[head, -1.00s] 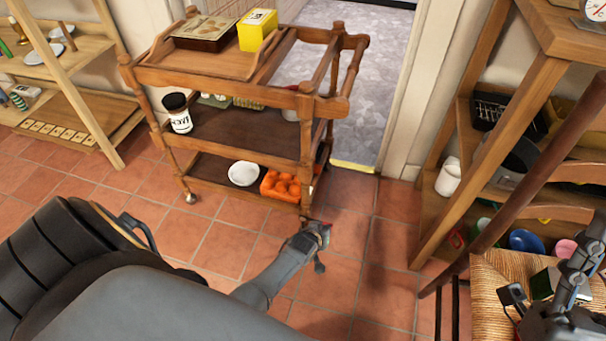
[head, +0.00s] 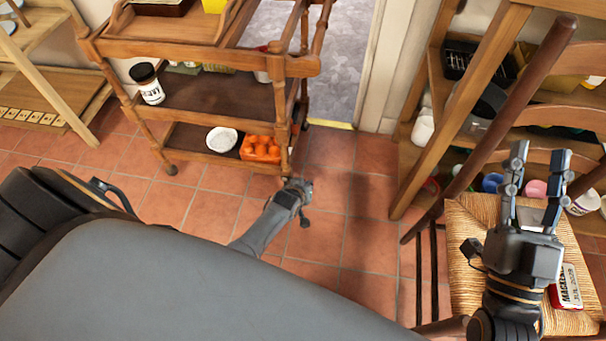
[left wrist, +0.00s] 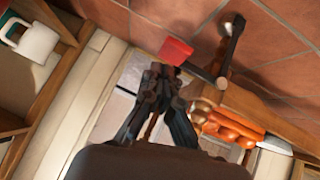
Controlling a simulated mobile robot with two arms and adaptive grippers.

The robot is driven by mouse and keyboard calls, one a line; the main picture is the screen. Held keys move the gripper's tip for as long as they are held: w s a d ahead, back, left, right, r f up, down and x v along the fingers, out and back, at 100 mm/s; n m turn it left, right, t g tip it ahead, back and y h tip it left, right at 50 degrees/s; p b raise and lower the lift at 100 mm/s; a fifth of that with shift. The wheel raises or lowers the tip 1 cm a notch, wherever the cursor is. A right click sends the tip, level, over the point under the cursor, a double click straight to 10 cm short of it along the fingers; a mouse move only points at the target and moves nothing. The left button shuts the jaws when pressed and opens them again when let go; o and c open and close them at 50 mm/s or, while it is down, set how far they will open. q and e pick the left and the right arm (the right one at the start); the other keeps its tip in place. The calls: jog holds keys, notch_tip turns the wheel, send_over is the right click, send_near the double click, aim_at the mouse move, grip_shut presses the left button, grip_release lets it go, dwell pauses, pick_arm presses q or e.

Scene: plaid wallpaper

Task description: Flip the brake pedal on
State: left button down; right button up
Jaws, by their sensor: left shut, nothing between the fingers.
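The red brake pedal (left wrist: 176,50) shows in the left wrist view, on the caster (left wrist: 230,45) at the foot of the wooden cart's leg. My left gripper (left wrist: 165,72) is shut and empty, its fingertips close to the pedal's edge; I cannot tell whether they touch. In the head view my left gripper (head: 303,186) is low over the tiles by the cart's (head: 205,125) near right leg, and the pedal is not distinguishable there. My right gripper (head: 540,165) is open and empty above the woven chair seat (head: 465,285).
A shelf unit (head: 440,130) and the chair (head: 500,130) stand at right. A red and white tin (head: 566,290) lies on the seat. Tiles around the caster are free.

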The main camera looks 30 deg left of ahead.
pick_arm(q)
notch_tip(320, 180, up, 2)
jog(key=shift+a+r+p, duration=0.1)
jog(key=shift+r+p, duration=0.15)
jog(key=shift+p, duration=0.75)
pick_arm(e)
notch_tip(320, 180, down, 16)
jog(key=d+f+g+h+p, duration=0.1)
jog(key=d+g+h+p, duration=0.2)
jog(key=g, duration=0.8)
pick_arm(q)
jog(key=d+p+v, duration=0.1)
jog(key=p+v, duration=0.1)
jog(key=v, duration=0.7)
jog(key=shift+d+r, duration=0.3)
jog(key=shift+d, duration=0.05)
pick_arm(e)
jog(key=s+d+f+g+h, duration=0.1)
jog(key=s+d+f+g, duration=0.1)
jog(key=s, duration=0.5)
jog(key=s+d+f+m+g+h, duration=0.1)
jog(key=s+d+f+g+h, duration=0.1)
jog(key=s+f+g, duration=0.3)
jog(key=s+g, duration=0.1)
jog(key=s, duration=0.1)
jog(key=shift+s+d+f+g, duration=0.2)
jog(key=shift+s+d+g, duration=0.1)
jog(key=shift+s+d, duration=0.1)
pick_arm(q)
jog(key=shift+s, duration=0.15)
